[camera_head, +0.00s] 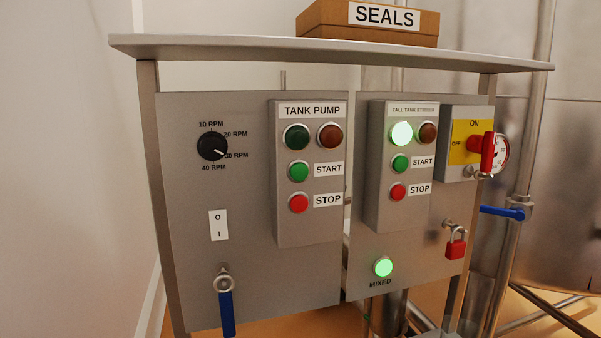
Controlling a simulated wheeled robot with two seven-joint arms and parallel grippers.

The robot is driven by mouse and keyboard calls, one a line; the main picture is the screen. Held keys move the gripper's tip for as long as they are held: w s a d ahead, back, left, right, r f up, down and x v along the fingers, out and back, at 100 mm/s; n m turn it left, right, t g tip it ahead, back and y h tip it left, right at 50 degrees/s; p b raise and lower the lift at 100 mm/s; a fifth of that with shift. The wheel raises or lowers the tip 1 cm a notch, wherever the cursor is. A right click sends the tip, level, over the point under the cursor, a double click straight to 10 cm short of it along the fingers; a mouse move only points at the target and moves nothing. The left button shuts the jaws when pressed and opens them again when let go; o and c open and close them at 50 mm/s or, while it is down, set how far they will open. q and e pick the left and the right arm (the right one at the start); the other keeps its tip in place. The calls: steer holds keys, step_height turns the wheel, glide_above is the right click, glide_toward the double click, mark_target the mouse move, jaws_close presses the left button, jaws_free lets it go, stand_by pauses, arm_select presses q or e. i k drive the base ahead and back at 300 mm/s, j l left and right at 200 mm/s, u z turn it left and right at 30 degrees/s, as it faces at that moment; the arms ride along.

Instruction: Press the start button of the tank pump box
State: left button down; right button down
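The tank pump box (308,226) is a grey box on the left panel, labelled TANK PUMP. Its green start button (299,171) sits beside the START label, above a red stop button (299,203). At its top are a dark green lamp (296,137) and a dark red-brown lamp (330,136), both looking unlit. Neither of my grippers shows in the head view, and nothing covers the box.
To the right is a second box (398,217) with a lit green lamp (401,134) and its own START and STOP buttons. A shelf (330,50) overhangs the panels. A red-handled switch (487,153), blue-handled valves and a red padlock (455,249) stick out.

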mark_target(299, 172)
steer(key=l+u, duration=0.15)
steer(key=l, duration=0.3)
steer(key=k+l+u, duration=0.15)
steer(key=l, duration=0.25)
steer(key=l+u, duration=0.15)
steer(key=l, duration=0.3)
steer(key=k+l+u, duration=0.15)
steer(key=l, duration=0.25)
steer(key=k+l+u, duration=0.15)
steer(key=l, duration=0.25)
